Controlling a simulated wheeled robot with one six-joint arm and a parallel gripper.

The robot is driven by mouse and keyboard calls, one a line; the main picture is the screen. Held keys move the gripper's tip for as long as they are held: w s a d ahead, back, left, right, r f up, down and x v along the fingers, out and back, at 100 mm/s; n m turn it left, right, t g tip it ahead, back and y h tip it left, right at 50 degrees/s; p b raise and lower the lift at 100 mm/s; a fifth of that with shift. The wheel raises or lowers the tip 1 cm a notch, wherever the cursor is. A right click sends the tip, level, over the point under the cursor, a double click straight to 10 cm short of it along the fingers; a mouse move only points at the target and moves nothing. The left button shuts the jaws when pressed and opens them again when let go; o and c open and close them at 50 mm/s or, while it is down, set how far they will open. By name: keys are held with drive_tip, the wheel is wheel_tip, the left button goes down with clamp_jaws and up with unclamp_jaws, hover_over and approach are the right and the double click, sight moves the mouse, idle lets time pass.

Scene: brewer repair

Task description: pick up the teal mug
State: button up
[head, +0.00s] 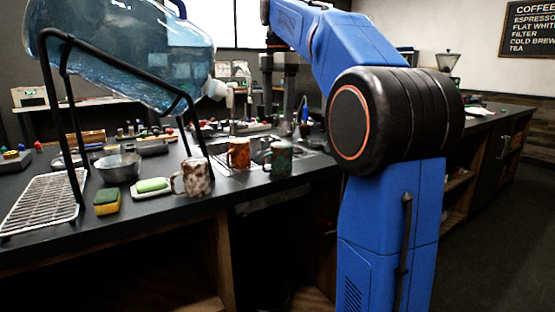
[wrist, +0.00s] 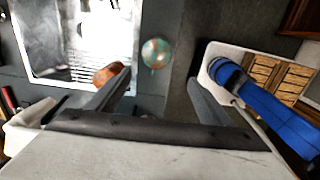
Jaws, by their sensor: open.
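The teal mug (head: 279,160) is dark green-teal with rusty orange patches. It stands upright near the counter's front edge, right of an orange-brown mug (head: 238,153). In the wrist view the teal mug (wrist: 156,53) is seen from above as a small round shape, beyond the fingertips and roughly between them. My gripper (wrist: 159,80) is open with nothing between its fingers. The orange-brown mug (wrist: 108,75) is partly hidden behind the left finger. In the head view I cannot clearly make out the fingers.
A brown-and-white mug (head: 193,177), a green sponge on a dish (head: 152,186), a yellow-green sponge (head: 107,202) and a metal bowl (head: 118,167) stand to the left. A large water bottle (head: 130,50) rests in a black rack above them. A sink (wrist: 82,40) lies beside the mugs.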

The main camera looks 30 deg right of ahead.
sight(280, 145)
drive_tip(key=shift+n+g, duration=0.3)
drive_tip(key=shift+n, duration=0.6)
drive_tip(key=f, duration=0.3)
drive_tip(key=d+f, duration=0.1)
drive_tip(key=f, duration=0.3)
drive_tip(key=w+f, duration=0.1)
drive_tip(key=f, duration=0.2)
drive_tip(key=shift+w+d+f, duration=0.1)
drive_tip(key=shift+d+f, duration=0.05)
drive_tip(key=shift+w+d+f, duration=0.1)
drive_tip(key=shift+d+f, duration=0.05)
drive_tip(key=shift+f, duration=1.3)
drive_tip(key=shift+d+f, duration=0.15)
drive_tip(key=shift+f, duration=1.25)
drive_tip(key=c, duration=1.1)
